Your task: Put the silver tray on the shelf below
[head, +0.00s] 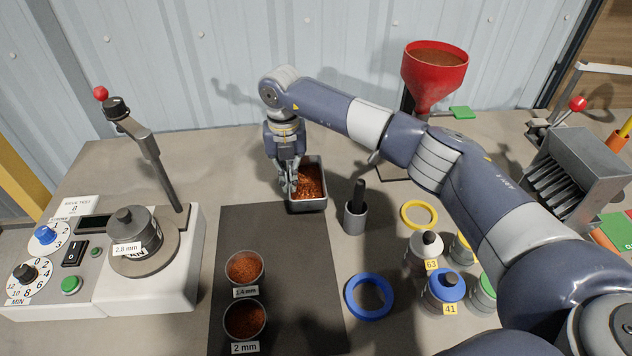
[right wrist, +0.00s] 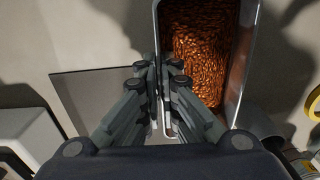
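The silver tray (head: 308,208) stands on the bench behind the dark mat and holds copper-coloured granules. My right gripper (head: 290,186) reaches down from above at the tray's left wall. In the right wrist view the tray (right wrist: 246,62) shows its granules and bright rim, and the fingers (right wrist: 164,68) are close together with the left wall between them. The right gripper looks shut on that wall, though the fingers partly hide the contact. The tray appears level on the bench. My left gripper is out of view. No shelf below shows clearly.
The dark mat (head: 290,290) bears two cups of granules (head: 245,267) (head: 244,319). A black-handled tool in a grey holder (head: 355,217) stands close right of the tray. A machine (head: 150,260) is at left, a red funnel (head: 432,75) behind right, and rings and bottles at right.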

